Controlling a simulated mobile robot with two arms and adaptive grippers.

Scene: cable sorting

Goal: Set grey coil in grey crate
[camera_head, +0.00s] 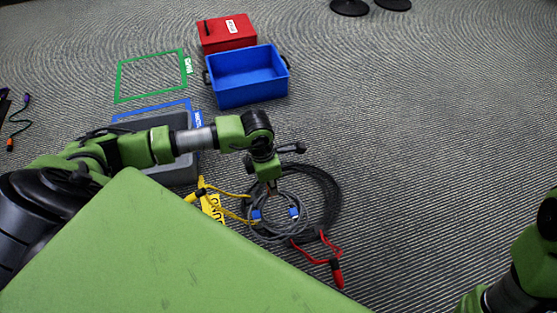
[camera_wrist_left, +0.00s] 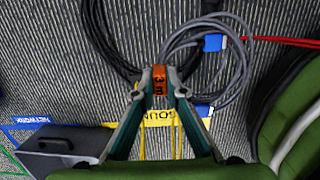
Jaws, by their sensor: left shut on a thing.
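The grey coil (camera_head: 274,236), a looped cable with blue connectors, is over a black coil on the carpet. It also shows in the left wrist view (camera_wrist_left: 243,75). My left gripper (camera_head: 271,187) is at the coil's upper edge. In the left wrist view its fingertips (camera_wrist_left: 160,82) are shut on the coil at an orange "3 m" tag. I cannot tell whether the coil is clear of the floor. The grey crate (camera_head: 184,171) stands left of the gripper, partly hidden by my left arm. It also shows in the left wrist view (camera_wrist_left: 62,143). My right gripper is out of view.
A black coil (camera_head: 333,195) lies around the grey one. A red cable (camera_head: 336,270) lies below right, a yellow cable (camera_head: 232,211) and label left. A blue crate (camera_head: 246,78) and red crate (camera_head: 228,33) stand behind. Carpet on the right is mostly clear.

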